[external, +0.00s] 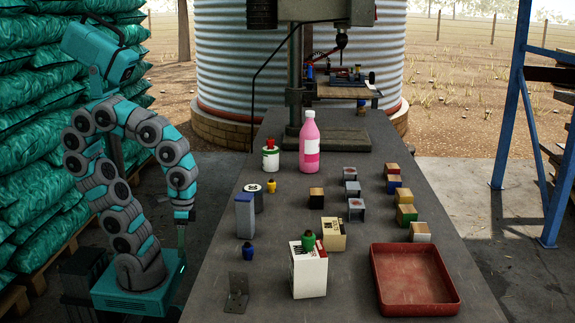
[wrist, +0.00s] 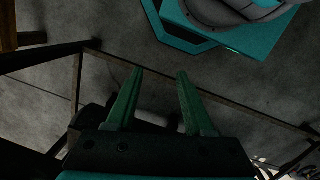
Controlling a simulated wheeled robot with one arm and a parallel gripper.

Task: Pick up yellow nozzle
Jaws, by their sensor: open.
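The yellow nozzle (external: 271,186) is a small upright piece on the left part of the dark table (external: 345,290), beside a round container with a dark-marked lid (external: 253,197). My gripper (external: 181,238) hangs pointing down off the table's left edge, apart from the nozzle and to its left and nearer the camera. In the wrist view my gripper (wrist: 160,73) has its two green fingers spread, with nothing between them. The nozzle does not show in the wrist view, which looks down at the floor and my base.
A green nozzle (external: 309,241) tops a white box (external: 308,272). A pink bottle (external: 309,145), several blocks and a red tray (external: 413,280) are further right.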

